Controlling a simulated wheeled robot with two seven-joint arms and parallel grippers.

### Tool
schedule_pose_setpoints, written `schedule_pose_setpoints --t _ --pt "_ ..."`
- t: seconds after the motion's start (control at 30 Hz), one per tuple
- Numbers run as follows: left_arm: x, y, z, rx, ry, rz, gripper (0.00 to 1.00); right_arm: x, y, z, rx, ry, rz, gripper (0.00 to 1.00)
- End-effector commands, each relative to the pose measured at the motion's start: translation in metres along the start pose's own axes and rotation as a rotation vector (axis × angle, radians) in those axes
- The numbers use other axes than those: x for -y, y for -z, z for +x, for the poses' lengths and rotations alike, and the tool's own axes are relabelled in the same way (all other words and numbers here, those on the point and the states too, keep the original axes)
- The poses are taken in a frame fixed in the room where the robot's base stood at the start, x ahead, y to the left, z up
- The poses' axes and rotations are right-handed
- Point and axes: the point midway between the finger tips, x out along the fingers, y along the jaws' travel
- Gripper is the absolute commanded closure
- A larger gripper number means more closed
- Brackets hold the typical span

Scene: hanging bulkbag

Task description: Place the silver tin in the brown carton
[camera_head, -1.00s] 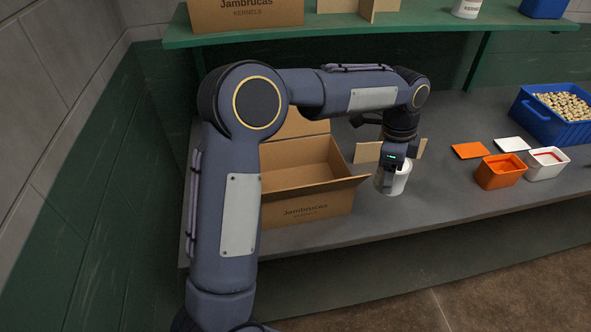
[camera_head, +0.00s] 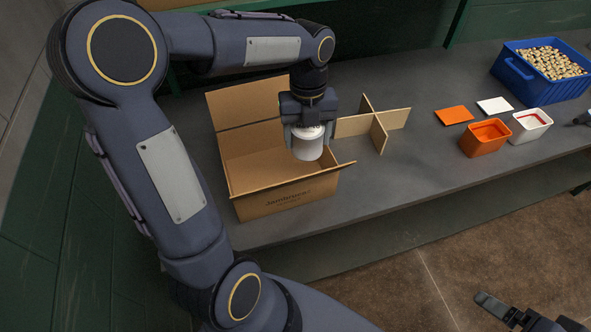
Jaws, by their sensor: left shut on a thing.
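The silver tin (camera_head: 309,149) is a pale grey-white cylinder, upright in my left gripper (camera_head: 307,136). The gripper points down and is shut on its upper part. The brown carton (camera_head: 288,198) stands open on the grey bench with its back flap raised. The tin shows in front of the carton's right part, over or near its right side; its exact height above the rim cannot be told. My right gripper (camera_head: 497,312) shows only in part at the bottom right, over the floor, with one finger clear to see.
A crossed cardboard divider (camera_head: 381,133) stands on the bench (camera_head: 400,185) right of the carton. Farther right are an orange tub (camera_head: 484,140), a white tub (camera_head: 530,126), an orange lid (camera_head: 453,115), a white lid (camera_head: 495,105) and a blue crate (camera_head: 517,80) of small pieces.

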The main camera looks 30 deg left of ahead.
Motion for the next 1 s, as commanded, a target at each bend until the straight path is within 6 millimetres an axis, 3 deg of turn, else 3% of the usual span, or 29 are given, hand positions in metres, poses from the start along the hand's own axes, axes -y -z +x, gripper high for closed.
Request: schedule_pose_setpoints --t 0.2,0.33,0.57,0.8,1.0 --pt "0.0 -0.006 0.06 -0.006 -0.004 -0.003 0.63 0.001 0.001 -0.003 0.0 0.0 0.0 0.13" --pt "0.0 -0.011 0.087 -0.003 -0.003 -0.003 0.63 0.002 0.002 -0.003 0.0 0.0 0.0 0.13" --pt "0.0 -0.013 0.109 -0.002 -0.001 -0.004 0.63 0.002 0.002 -0.004 0.0 0.0 0.0 0.13" --pt "0.0 -0.018 0.143 -0.003 -0.002 -0.005 0.63 0.003 0.003 -0.005 0.0 0.0 0.0 0.13" --pt "0.0 -0.019 0.149 0.001 0.001 -0.005 0.63 0.002 0.003 -0.005 0.0 0.0 0.0 0.13"
